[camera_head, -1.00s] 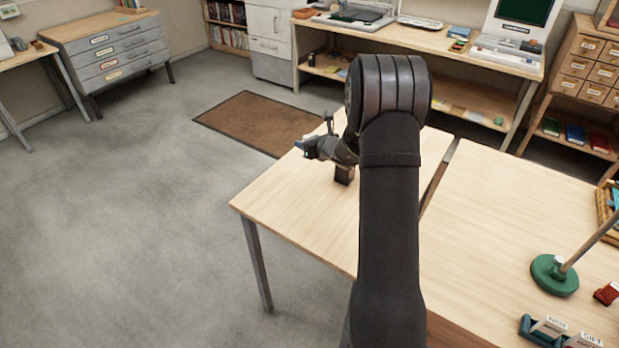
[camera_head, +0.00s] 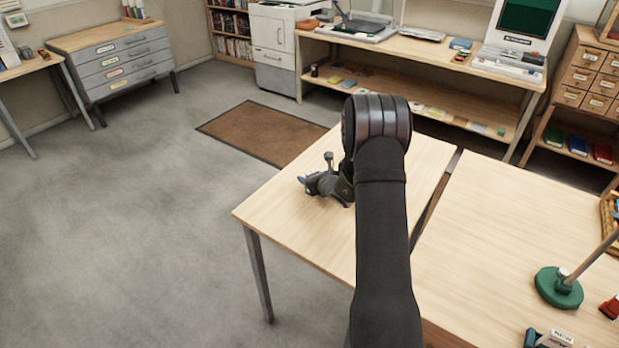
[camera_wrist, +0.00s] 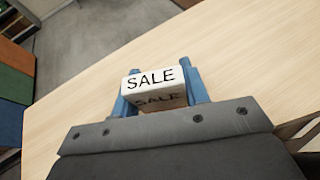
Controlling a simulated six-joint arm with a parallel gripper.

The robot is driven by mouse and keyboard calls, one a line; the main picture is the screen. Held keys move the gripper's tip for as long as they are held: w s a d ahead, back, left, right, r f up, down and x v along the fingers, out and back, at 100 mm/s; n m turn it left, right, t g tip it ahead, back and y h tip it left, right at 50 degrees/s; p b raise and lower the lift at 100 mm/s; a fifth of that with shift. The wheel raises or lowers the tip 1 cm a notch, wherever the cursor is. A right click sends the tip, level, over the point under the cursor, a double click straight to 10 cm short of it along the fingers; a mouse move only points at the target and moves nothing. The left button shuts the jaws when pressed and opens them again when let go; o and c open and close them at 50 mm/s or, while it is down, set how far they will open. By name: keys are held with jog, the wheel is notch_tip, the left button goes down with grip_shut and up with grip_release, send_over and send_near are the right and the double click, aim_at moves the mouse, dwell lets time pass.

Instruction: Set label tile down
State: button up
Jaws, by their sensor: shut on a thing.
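The label tile (camera_wrist: 153,78) is a white block with "SALE" in black letters. In the wrist view it sits between the two blue fingertips of my gripper (camera_wrist: 160,96), which is shut on it. Pale wood tabletop (camera_wrist: 75,110) lies behind and around the tile. I cannot tell whether the tile touches the wood.
The left table is bare around my gripper. A narrow gap separates it from the right table (camera_head: 490,230), which holds a green lamp base (camera_head: 558,287) and a red item (camera_head: 610,307). A brown floor mat (camera_head: 262,132) lies beyond the left table.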

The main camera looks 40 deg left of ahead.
jog(key=o, duration=1)
jog(key=shift+r, duration=0.1)
jog(key=v, duration=1.2)
jog(key=shift+s, duration=0.1)
jog(key=shift+a, duration=0.1)
